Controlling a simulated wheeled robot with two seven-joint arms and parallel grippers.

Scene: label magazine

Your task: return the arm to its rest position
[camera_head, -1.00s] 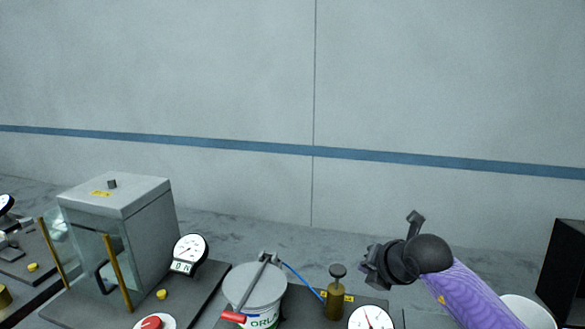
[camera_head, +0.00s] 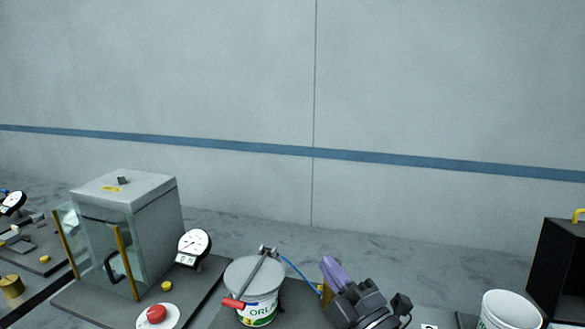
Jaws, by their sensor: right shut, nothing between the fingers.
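My right gripper (camera_head: 378,312) shows at the bottom edge, right of the middle, in the head view. Its dark jaws are shut with nothing between them. My left gripper is out of view.
A clear-fronted box (camera_head: 150,230) with brass posts, a dial gauge (camera_head: 194,247) and a red button (camera_head: 155,314) stand left. A white cup (camera_head: 508,311) and a black open box (camera_head: 562,262) stand right. The bench behind is clear.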

